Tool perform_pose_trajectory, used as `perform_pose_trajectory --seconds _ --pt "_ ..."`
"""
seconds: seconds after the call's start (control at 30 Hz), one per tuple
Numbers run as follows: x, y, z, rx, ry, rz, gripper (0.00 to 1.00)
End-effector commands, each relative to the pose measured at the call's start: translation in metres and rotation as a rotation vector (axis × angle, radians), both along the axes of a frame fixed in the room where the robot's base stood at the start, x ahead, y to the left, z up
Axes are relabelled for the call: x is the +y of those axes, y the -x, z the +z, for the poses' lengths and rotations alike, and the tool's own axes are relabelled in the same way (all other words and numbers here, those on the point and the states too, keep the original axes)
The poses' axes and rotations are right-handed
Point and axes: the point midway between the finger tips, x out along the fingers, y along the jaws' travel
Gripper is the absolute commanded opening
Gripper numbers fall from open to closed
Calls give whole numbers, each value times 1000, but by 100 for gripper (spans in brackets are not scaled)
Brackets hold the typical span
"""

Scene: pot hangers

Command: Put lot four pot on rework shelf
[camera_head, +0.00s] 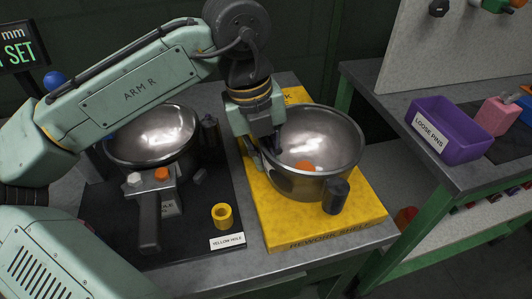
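A steel pot (335,148) stands upright on the yellow rework shelf (330,229), with a dark cylindrical knob on its front right side. An orange spot shows inside it; I cannot tell whether it is an object or a reflection. My gripper (264,152) points down at this pot's left rim, with one finger seeming outside the wall and one inside. Whether the fingers press on the rim is not clear. A second steel pot (150,140) sits on the black mat (190,235) to the left, partly behind my arm. No lot number is readable on either pot.
A dark handled block (150,205) with white and orange pegs stands before the left pot. A yellow ring (222,216) stands by a "YELLOW HOLE" label (227,241).

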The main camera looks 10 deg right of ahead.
Motion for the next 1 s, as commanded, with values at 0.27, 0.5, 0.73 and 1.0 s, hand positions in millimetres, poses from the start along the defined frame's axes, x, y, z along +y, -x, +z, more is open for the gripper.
perform_pose_trajectory --seconds 0.27,0.5,0.73,1.0 --pt "0 0 0 0 0 0 30" --pt "0 0 1 -1 0 0 30" --pt "2 -1 25 -1 4 -1 30" --pt "12 -1 83 -1 3 -1 30"
